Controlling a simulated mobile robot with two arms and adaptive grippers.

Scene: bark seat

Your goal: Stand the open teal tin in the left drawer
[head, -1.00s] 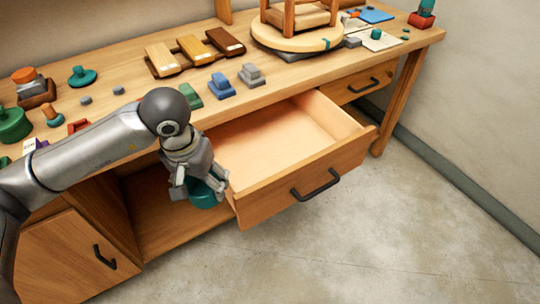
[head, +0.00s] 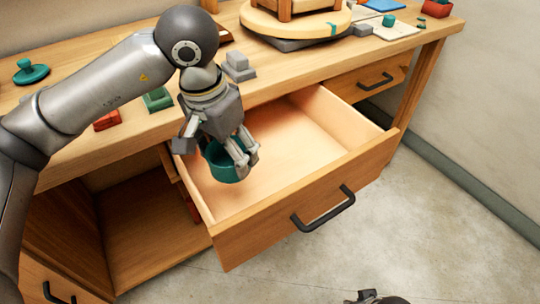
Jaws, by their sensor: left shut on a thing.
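The teal tin (head: 221,163) is in my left gripper (head: 218,160), whose fingers are shut on it. The tin looks upright with its open top partly hidden by the gripper. In the head view it appears over the left part of the open left drawer (head: 290,204). I cannot tell whether its base touches the drawer floor. The drawer is pulled out and its visible floor is bare. A dark piece of what seems to be my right gripper (head: 375,298) shows at the bottom edge, too cut off to read.
The workbench top (head: 290,66) lies behind the drawer. A green block (head: 157,99), a grey stepped block (head: 238,67) and a round turntable (head: 262,20) with a wooden seat on it stand there. A shut drawer (head: 372,78) is at right. The open drawer's right side is clear.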

